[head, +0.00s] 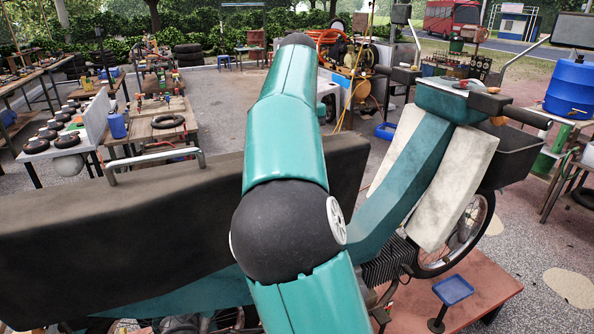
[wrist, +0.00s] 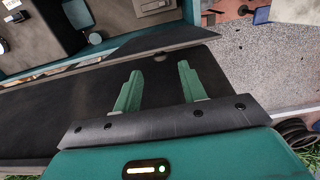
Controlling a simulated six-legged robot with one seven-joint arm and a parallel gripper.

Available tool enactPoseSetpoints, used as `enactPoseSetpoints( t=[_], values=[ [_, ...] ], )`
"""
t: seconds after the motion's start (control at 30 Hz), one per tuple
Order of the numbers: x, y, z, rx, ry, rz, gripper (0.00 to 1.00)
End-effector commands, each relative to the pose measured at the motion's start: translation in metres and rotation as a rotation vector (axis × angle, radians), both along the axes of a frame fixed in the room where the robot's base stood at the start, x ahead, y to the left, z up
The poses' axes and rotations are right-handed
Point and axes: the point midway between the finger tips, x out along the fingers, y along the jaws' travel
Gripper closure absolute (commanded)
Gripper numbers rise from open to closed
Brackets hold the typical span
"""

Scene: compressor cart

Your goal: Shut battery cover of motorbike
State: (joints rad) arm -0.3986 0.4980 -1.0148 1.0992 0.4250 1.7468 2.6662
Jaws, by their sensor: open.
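The motorbike stands across the head view, with a long dark seat (head: 120,215) and a teal body (head: 415,165). My arm crosses in front of it, and my gripper is hidden in that view. In the wrist view my gripper (wrist: 159,72) is open, with two green fingers apart and nothing between them. Contact between fingers and panel cannot be told.
The bike stands on a reddish platform (head: 480,285) with a small blue-topped stand (head: 453,290). Benches with parts (head: 160,125) are at the left. A blue drum (head: 572,88) is at the right. Paved floor is open behind the bike.

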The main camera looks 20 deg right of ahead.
Motion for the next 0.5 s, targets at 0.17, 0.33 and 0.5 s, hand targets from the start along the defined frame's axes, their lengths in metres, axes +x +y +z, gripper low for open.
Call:
enactPoseSetpoints(
  t=[0.17, 0.33, 0.5],
  values=[
    [-0.001, 0.002, -0.033, 0.001, 0.001, 0.0, 0.59],
    [-0.001, 0.002, -0.051, 0.0, 0.0, -0.001, 0.59],
    [-0.001, 0.002, -0.056, -0.001, -0.001, -0.002, 0.59]
  ],
)
